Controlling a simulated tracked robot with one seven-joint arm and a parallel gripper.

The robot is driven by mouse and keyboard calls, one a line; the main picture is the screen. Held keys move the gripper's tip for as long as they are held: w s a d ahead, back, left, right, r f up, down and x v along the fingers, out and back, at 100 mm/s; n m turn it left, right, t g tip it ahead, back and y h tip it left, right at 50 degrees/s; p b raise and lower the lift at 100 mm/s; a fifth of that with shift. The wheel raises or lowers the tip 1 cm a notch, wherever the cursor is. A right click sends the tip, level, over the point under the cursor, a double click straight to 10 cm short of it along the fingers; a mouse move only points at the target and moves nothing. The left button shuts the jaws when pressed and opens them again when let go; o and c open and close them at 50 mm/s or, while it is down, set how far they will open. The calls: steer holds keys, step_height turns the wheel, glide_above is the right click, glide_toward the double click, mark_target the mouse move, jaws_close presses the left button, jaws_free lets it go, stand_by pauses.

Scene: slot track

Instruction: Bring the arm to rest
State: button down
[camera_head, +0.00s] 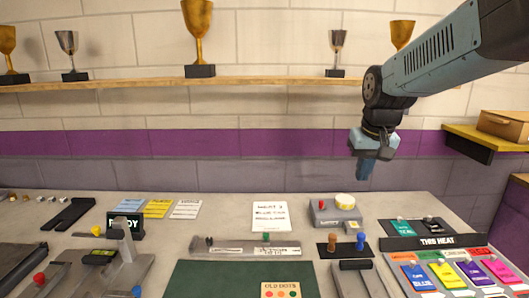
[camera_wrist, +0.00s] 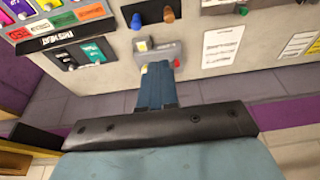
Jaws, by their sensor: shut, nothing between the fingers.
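My gripper (camera_head: 365,178) hangs from my blue-grey arm at the upper right of the head view, pointing down over the back of the table, in front of the wall. Its fingers are together with nothing between them. In the wrist view my gripper (camera_wrist: 154,68) also looks shut and empty, and it appears in front of a grey box with a red button (camera_wrist: 177,56). That box (camera_head: 322,214) stands on the table below and left of my gripper in the head view. The gripper appears apart from everything on the table.
The table (camera_head: 225,222) holds cards, small pegs (camera_head: 332,243), a "THIS HEAT" rack (camera_head: 437,242) at right and a "READY" sign (camera_head: 124,228) at left. A shelf of trophies (camera_head: 270,81) runs along the wall. A yellow ledge (camera_head: 490,137) with a box juts out at right.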

steer(key=s+t, duration=0.2)
steer(key=s, duration=1.3)
steer(key=shift+s, duration=0.2)
steer(key=shift+r, duration=0.1)
stand_by(0.8)
